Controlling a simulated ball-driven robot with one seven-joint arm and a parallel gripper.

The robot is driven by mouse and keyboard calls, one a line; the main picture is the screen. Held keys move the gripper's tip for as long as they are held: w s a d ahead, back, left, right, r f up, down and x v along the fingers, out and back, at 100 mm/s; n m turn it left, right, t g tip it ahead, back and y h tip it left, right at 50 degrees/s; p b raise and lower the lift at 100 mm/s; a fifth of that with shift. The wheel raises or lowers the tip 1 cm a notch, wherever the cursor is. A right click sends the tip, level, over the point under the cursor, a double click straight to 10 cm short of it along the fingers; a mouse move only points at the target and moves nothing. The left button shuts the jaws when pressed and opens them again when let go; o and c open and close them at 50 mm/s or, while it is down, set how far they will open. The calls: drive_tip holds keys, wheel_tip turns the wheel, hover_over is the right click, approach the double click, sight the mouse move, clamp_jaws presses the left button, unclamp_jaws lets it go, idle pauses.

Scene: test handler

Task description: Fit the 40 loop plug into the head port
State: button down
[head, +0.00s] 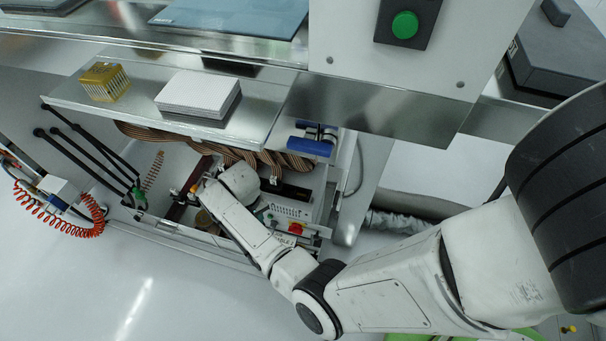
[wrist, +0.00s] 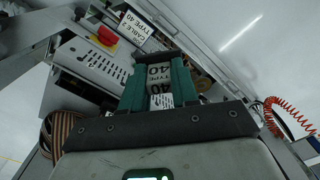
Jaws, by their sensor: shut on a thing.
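In the wrist view my gripper (wrist: 158,64) has its two green fingers closed on a plug (wrist: 160,76) with a pale label reading "TYPE 40". Its far end is hidden or too small to make out. In the head view my gripper (head: 199,187) reaches down into the open bay below the shelf, left of a slotted metal unit (head: 290,211). The plug cannot be made out clearly there. A tag reading "CABLE 2 TYPE 40" (wrist: 138,26) lies beyond the fingers in the wrist view. I cannot identify the head port for certain in either view.
Brown striped cables (head: 230,150) run along the back of the bay. A blue-handled latch (head: 310,145) is at its right. A gold block (head: 104,82) and pale stack (head: 198,93) sit on the shelf above. A red coiled hose (head: 60,222) and black rods are left.

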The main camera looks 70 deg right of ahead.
drive_tip(key=s+d+r+m+b, duration=0.1)
drive_tip(key=s+d+m, duration=0.2)
drive_tip(key=d, duration=0.7)
drive_tip(key=s+d+r+m+b, duration=0.1)
drive_tip(key=s+d+m, duration=0.2)
drive_tip(key=d+m, duration=0.4)
drive_tip(key=d, duration=0.3)
drive_tip(key=shift+b, duration=0.4)
drive_tip(key=shift+s, duration=0.1)
drive_tip(key=shift+f+b, duration=2.05)
drive_tip(key=shift+f, duration=0.95)
drive_tip(key=shift+f+b, duration=0.6)
drive_tip(key=shift+f, duration=0.65)
drive_tip(key=c, duration=0.8)
unclamp_jaws()
drive_tip(key=shift+r, duration=0.1)
